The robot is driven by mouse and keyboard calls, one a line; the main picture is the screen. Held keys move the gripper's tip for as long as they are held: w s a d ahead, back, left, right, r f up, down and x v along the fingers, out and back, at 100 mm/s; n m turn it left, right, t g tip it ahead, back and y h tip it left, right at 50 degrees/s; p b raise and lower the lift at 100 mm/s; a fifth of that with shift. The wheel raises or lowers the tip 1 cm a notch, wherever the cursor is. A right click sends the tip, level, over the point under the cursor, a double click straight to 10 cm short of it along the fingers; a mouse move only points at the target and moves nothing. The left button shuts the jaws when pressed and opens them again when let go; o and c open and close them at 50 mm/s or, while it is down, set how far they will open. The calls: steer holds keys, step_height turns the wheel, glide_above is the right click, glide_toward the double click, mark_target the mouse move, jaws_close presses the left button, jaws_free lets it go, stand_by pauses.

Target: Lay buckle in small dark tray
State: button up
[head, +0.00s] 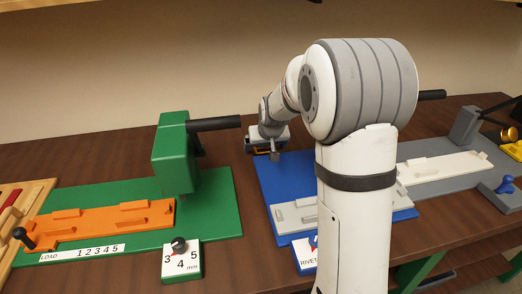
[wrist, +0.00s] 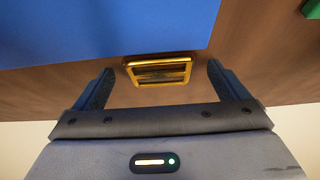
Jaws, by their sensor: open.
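A gold, rectangular buckle (wrist: 160,61) with a crossbar lies on the brown table by the edge of a blue board, in the wrist view. Its middle looks dark. My gripper (wrist: 160,67) is open, with one finger on each side of the buckle and a gap at both sides. I see no grip on it. In the head view my gripper (head: 270,150) is low at the far left corner of the blue board, with a bit of yellow beside it. I cannot make out a separate small dark tray in either view.
The blue board (head: 275,180) carries a grey fixture and is partly hidden by my arm. A green press (head: 175,152) on a green board with an orange fixture (head: 100,222) stands left. A grey board with a white fixture (head: 445,165) lies right. Bare table (head: 250,215) shows between the green and blue boards.

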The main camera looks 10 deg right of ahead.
steer(key=c, duration=1.2)
